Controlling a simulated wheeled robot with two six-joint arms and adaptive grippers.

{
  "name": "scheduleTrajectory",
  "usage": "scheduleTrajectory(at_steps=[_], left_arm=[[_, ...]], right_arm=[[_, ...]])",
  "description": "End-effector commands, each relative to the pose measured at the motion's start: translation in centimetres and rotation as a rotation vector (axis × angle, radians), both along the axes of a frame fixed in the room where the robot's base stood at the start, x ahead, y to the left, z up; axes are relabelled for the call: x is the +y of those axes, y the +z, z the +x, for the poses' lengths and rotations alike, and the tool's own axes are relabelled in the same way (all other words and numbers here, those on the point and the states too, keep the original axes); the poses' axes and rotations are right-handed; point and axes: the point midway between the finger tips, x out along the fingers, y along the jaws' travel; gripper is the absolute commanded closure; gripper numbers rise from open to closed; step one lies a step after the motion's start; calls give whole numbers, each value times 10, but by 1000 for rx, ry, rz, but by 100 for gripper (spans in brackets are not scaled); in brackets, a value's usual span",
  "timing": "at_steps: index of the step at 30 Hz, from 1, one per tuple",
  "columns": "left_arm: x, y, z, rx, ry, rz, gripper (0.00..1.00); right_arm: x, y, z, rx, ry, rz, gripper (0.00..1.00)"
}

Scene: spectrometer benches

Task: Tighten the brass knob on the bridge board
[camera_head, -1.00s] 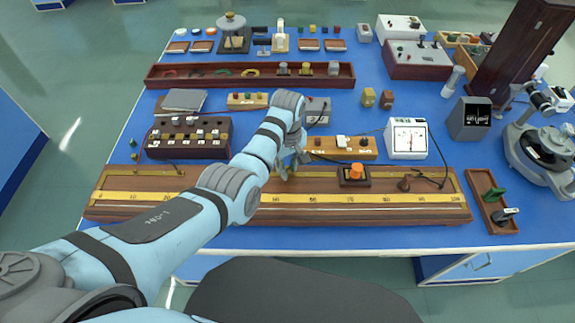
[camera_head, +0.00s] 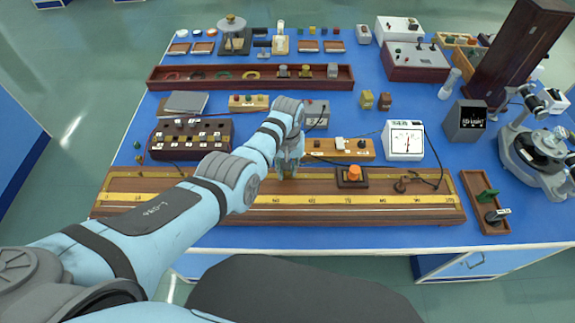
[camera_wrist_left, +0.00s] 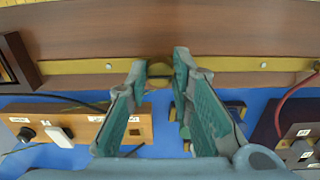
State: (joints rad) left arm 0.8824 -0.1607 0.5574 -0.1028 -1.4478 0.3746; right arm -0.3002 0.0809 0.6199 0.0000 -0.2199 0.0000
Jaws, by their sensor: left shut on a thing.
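The bridge board (camera_head: 400,211) is a long wooden board with a yellow scale, lying along the front of the blue bench. My left gripper (camera_head: 287,172) is over its rear edge, near the middle. In the left wrist view the gripper (camera_wrist_left: 160,64) points at the board (camera_wrist_left: 230,32), its fingertips on either side of the small round brass knob (camera_wrist_left: 160,71), which sits by the brass strip (camera_wrist_left: 235,64). The gripper is shut on the knob. In the head view the gripper and arm hide the knob. My right gripper is not in view.
An orange-knobbed slider (camera_head: 353,175) stands on the board to the right. Behind are a tan switch box (camera_head: 340,150), a dark plug box (camera_head: 190,139) and a white meter (camera_head: 404,140). Dark leads (camera_wrist_left: 50,97) run close to the gripper. A wooden tray (camera_head: 485,203) lies at right.

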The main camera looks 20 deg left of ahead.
Motion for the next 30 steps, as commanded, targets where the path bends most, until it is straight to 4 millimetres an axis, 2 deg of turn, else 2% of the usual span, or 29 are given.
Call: scheduleTrajectory(at_steps=[9,30], left_arm=[[1,1,1,-1,-297,1,100],[0,1,1,-3,-962,2,100]], right_arm=[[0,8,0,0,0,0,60],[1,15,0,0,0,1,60]])
